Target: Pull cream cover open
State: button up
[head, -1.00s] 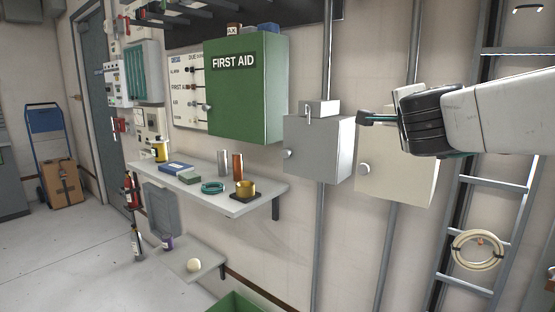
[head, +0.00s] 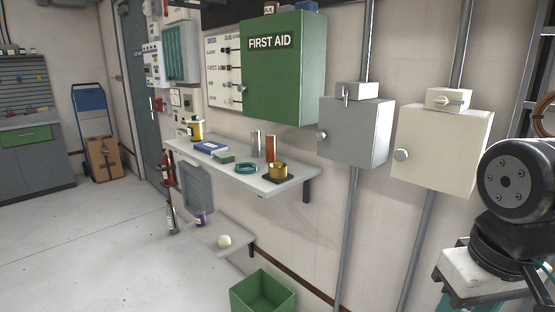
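The cream cover (head: 437,150) is the front of a cream wall box at the right of the head view. It looks closed. A round pale knob (head: 401,155) sits on its left side. A small cream block with a turn-piece (head: 441,98) sits on top of the box; the turn-piece lies roughly sideways. My gripper is out of view.
A grey wall box (head: 355,130) with its own knob hangs left of the cream one, with pipes below both. A green first aid cabinet (head: 285,75) and a shelf (head: 290,184) with several small items are further left. A green bin (head: 263,293) stands on the floor.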

aim_at(441, 151)
jog(key=u, duration=0.85)
jog(key=i, duration=0.35)
jog(key=z, duration=0.75)
